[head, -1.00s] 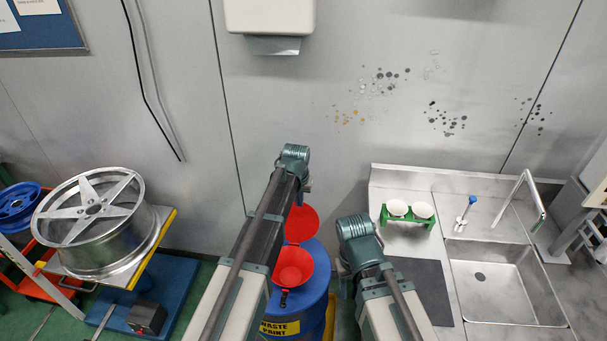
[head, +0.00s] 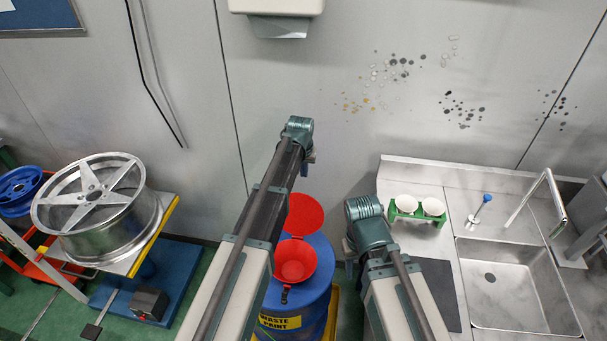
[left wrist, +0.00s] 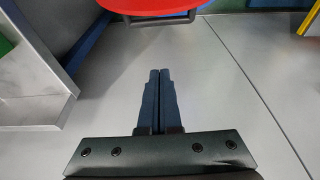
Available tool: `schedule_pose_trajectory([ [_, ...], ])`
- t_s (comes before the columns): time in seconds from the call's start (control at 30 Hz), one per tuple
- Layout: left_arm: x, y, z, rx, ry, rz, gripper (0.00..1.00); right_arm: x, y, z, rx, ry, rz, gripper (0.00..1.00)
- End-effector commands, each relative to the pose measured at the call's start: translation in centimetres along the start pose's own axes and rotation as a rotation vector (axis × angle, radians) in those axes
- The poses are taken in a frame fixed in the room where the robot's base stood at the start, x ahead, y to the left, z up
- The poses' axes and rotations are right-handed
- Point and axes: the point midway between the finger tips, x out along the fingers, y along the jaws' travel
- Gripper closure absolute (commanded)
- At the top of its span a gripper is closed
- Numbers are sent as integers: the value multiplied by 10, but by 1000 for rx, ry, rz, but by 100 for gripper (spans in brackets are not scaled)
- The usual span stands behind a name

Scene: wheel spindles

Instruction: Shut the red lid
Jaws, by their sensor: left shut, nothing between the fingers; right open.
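The red lid (head: 305,214) stands open, tilted up behind the red funnel (head: 295,262) on top of a blue drum (head: 318,300) labelled waste paint. Its lower part is partly hidden by my left arm. My left gripper (head: 307,156) is at the end of the arm, above the lid in the head view, its fingers mostly hidden. In the left wrist view its fingers (left wrist: 160,75) are shut and empty, with a red rounded edge (left wrist: 155,6), apparently the lid, at the top, apart from them. My right gripper (head: 349,262) is right of the drum, its fingers barely visible.
A steel sink counter (head: 510,285) with a green cup holder (head: 415,212) stands on the right. A wheel (head: 92,200) sits on a lift table at left. The grey wall (head: 200,90) is behind the drum, with a dispenser (head: 278,8) above.

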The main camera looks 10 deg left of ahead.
Motion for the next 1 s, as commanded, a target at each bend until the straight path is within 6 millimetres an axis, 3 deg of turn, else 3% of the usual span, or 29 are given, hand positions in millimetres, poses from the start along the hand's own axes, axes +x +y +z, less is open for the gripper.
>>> schedule_pose_trajectory([
  [0.03, 13, 0, 1, 0, 0, 0, 100, 13, -1, -1, 0, 0, 0, 50],
  [0.53, 86, 0, 1, 0, 0, 0, 100, 83, -8, -5, 1, 0, 0, 50],
  [0.6, 68, 0, 20, 0, 0, 0, 100, 71, -7, -4, 1, 0, 0, 50],
  [0.7, 64, 0, 32, 0, 0, 0, 100, 70, -7, -4, 1, 0, 0, 50],
  [1.0, 62, 0, 38, 0, 0, 0, 100, 70, -7, -4, 1, 0, 0, 50],
])
